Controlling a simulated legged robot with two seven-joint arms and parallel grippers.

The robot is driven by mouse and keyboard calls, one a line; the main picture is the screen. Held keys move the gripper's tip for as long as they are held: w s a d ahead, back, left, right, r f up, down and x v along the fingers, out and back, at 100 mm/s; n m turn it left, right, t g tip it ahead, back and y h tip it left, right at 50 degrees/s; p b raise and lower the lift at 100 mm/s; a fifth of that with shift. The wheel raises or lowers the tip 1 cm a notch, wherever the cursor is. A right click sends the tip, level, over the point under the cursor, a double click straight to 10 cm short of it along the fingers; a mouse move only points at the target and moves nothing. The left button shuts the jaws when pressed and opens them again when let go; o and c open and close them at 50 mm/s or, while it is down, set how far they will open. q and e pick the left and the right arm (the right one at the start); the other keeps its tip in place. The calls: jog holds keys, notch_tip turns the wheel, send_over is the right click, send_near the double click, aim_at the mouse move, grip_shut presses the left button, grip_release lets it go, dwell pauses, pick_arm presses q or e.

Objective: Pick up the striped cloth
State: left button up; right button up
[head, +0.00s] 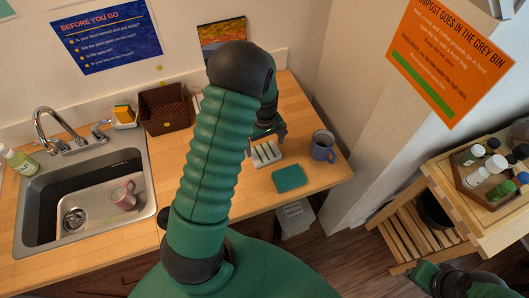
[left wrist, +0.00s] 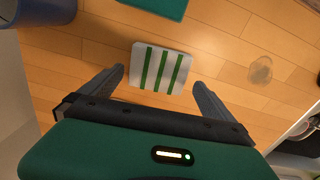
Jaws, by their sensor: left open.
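The striped cloth (head: 267,154) is a folded white square with green stripes, lying flat on the wooden counter. It also shows in the left wrist view (left wrist: 160,70), just beyond and between my fingers. My left gripper (head: 268,134) is above the counter at the cloth's far edge, partly hidden by my own arm. In the left wrist view the left gripper (left wrist: 159,77) is open, one finger on each side of the cloth, with nothing held. My right gripper (head: 430,274) is at the lower right of the head view, low and away from the counter; its jaws are unclear.
A teal flat square (head: 289,176) and a blue mug (head: 323,148) lie close to the cloth. A brown basket (head: 166,108) and a sink (head: 85,200) holding a pink mug (head: 123,196) are left. A wooden cart (head: 462,205) with bottles stands right.

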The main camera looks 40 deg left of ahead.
aim_at(265, 152)
pick_arm(q)
notch_tip(265, 152, down, 4)
jog(key=shift+w+a+f+p, duration=0.1)
jog(key=shift+p, duration=0.4)
jog(key=shift+d, duration=0.25)
jog(key=shift+c, duration=0.6)
jog(key=c, duration=0.5)
jog(key=shift+a, duration=0.1)
jog(key=c, duration=0.4)
jog(key=shift+r+b, duration=0.4)
jog(key=shift+r, duration=0.25)
notch_tip(265, 152, up, 2)
jog(key=shift+a+r+b, duration=0.1)
jog(key=shift+b, duration=0.35)
jog(key=s+b, duration=0.1)
jog(key=s, duration=0.4)
jog(key=s+d+r+b, duration=0.1)
jog(key=s, duration=0.4)
jog(key=s+b, duration=0.1)
jog(key=s, duration=0.5)
jog(key=shift+d+r, duration=0.3)
jog(key=shift+d, duration=0.05)
